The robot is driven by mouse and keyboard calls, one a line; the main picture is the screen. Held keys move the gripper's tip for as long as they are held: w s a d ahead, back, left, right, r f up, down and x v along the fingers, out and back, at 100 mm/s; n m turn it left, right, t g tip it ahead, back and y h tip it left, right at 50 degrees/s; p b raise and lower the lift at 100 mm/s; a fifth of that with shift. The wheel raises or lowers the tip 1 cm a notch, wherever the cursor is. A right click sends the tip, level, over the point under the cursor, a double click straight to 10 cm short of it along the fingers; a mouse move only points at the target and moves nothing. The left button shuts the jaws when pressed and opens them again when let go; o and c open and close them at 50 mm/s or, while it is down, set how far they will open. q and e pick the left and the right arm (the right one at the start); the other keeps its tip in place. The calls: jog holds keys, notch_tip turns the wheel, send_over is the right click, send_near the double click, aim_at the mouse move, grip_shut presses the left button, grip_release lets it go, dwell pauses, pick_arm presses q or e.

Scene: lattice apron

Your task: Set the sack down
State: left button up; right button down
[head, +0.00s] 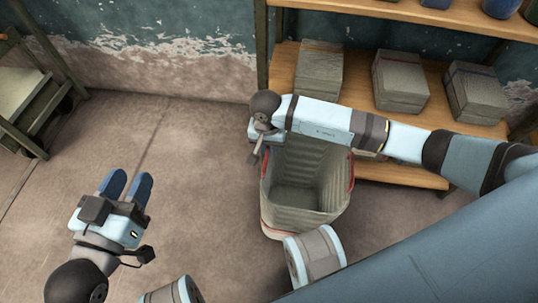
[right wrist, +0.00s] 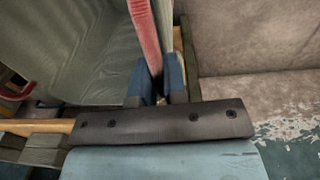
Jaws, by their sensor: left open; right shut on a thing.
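The sack (head: 322,175) is a grey-green, open-topped bag with ribbed walls and red trim, in the middle of the head view. It stands upright with its mouth up; whether its base touches the floor I cannot tell. In the right wrist view my right gripper (right wrist: 158,82) is shut on the sack's red strap (right wrist: 145,35), with the sack's grey-green side (right wrist: 80,50) at the left. In the head view my right arm crosses over the sack's far rim and partly hides it. My left gripper (head: 128,187) is open and empty over the floor, left of the sack.
A wooden shelf unit (head: 395,172) stands behind and right of the sack, with several grey-green boxes (head: 400,80) on it. A wooden frame (head: 30,95) stands at the far left by the wall. The floor (head: 190,150) between it and the sack is clear.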

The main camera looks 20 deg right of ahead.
notch_tip(320, 180, down, 4)
jog(key=shift+f+b, duration=0.1)
jog(key=shift+b, duration=0.7)
jog(key=c, duration=1.2)
grip_release()
jog(key=shift+s+d+f, duration=0.1)
jog(key=shift+d+f, duration=0.05)
jog(key=shift+f, duration=0.05)
pick_arm(q)
jog(key=shift+w+a+r+m, duration=0.25)
jog(key=shift+w+m, duration=0.2)
jog(key=shift+m, duration=0.15)
pick_arm(e)
jog(key=shift+o, duration=0.2)
jog(key=shift+r, duration=0.1)
